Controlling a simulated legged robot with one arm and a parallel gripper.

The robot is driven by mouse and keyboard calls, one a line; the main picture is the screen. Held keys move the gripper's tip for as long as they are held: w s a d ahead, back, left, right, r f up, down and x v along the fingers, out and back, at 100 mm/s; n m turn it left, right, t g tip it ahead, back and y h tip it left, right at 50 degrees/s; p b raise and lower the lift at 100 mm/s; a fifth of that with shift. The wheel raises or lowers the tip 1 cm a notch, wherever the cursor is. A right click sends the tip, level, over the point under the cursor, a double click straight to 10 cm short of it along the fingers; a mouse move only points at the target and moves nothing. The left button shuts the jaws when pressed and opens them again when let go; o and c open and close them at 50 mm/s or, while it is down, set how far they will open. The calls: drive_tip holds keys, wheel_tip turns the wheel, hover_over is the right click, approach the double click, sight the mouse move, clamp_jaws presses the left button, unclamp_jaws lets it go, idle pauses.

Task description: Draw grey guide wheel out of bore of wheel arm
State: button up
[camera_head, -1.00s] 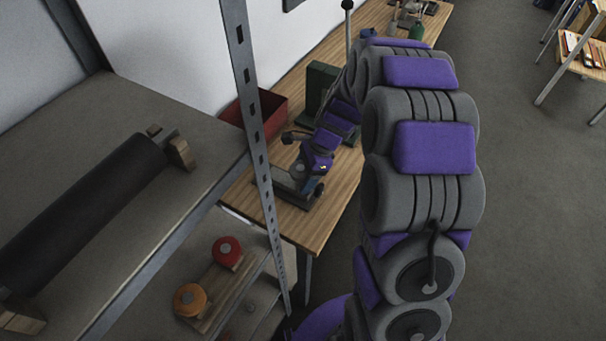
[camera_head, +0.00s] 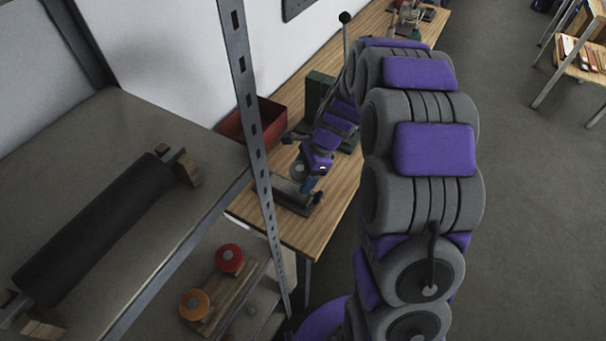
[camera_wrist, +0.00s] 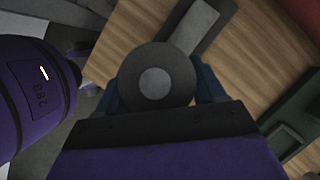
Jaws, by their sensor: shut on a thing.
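The grey guide wheel (camera_wrist: 155,84) shows in the wrist view as a dark round disc with a lighter grey centre. My gripper (camera_wrist: 160,94) is shut on it, with a blue finger at each side. A grey fixture, apparently the wheel arm (camera_wrist: 198,30), extends beyond the wheel on the wooden bench. In the head view my gripper (camera_head: 310,184) is low over this fixture (camera_head: 291,197), near its right end. The wheel hides the bore in the wrist view. I cannot tell whether the wheel is still inside it.
A red bin (camera_head: 262,122) and a dark green block (camera_head: 319,92) stand behind on the bench (camera_head: 295,230). A metal shelf post (camera_head: 253,120) rises left of my arm. The near shelf carries a black roller (camera_head: 95,230). A red wheel (camera_head: 229,259) and an orange wheel (camera_head: 194,304) sit lower.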

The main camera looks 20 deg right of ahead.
sight(301, 168)
drive_tip(key=shift+r+p, duration=0.75)
drive_tip(key=shift+r, duration=0.2)
drive_tip(key=shift+r+p, duration=1.5)
drive_tip(key=shift+p, duration=0.05)
